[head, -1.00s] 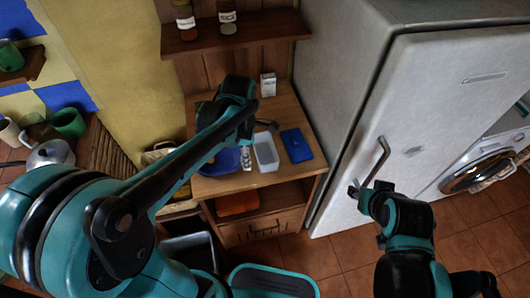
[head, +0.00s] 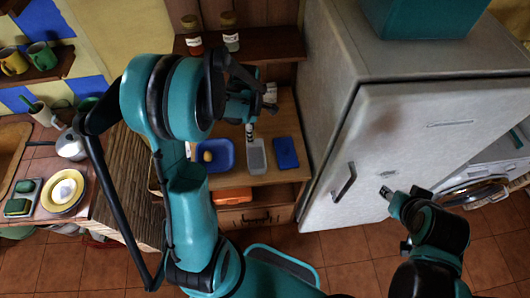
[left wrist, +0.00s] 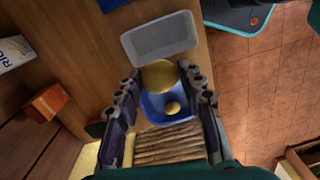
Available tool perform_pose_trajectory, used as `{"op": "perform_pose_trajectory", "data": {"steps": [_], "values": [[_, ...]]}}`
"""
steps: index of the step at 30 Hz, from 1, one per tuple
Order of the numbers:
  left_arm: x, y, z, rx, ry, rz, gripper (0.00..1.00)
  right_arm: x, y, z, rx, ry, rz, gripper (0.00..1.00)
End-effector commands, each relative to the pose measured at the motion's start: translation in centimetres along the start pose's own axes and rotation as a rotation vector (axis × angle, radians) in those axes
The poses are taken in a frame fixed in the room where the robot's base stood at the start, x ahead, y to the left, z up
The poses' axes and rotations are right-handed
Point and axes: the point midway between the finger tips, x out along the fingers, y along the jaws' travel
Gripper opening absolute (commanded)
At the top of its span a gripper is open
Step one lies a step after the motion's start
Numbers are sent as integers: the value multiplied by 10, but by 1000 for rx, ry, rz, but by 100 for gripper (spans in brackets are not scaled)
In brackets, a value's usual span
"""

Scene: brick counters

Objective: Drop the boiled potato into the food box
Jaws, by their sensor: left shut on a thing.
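The boiled potato (left wrist: 158,75) is yellow and round and sits between my left fingertips in the left wrist view. My left gripper (head: 250,131) is shut on it, above the counter near the food box. In the head view the potato is hidden by the gripper. The food box (head: 257,165) is a pale grey open container; it also shows in the left wrist view (left wrist: 160,38), just beyond the potato, and looks empty. My right gripper (head: 387,193) is near the fridge front, right of its handle; its jaw state is unclear.
A blue tray (head: 225,160) left of the food box holds another small yellow item (head: 208,156). A blue lid (head: 286,153) lies right of the box. The fridge (head: 400,140) stands at the right. A shelf with jars (head: 230,38) is behind.

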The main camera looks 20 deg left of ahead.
Motion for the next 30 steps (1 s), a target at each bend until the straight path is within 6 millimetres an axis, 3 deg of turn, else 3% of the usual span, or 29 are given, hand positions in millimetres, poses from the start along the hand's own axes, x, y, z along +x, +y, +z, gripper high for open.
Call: {"op": "perform_pose_trajectory", "data": {"steps": [15,26,27,29,30], "values": [[55,2,0,-1,0,0,12,32,0,23,0,0,0,40],[59,2,0,-1,0,0,12,33,0,24,0,0,0,40],[59,2,0,-1,0,0,46,33,0,24,0,0,0,40],[59,2,0,-1,0,0,62,33,0,24,0,0,0,40],[59,2,0,-1,0,0,62,33,0,24,0,0,0,40]]}}
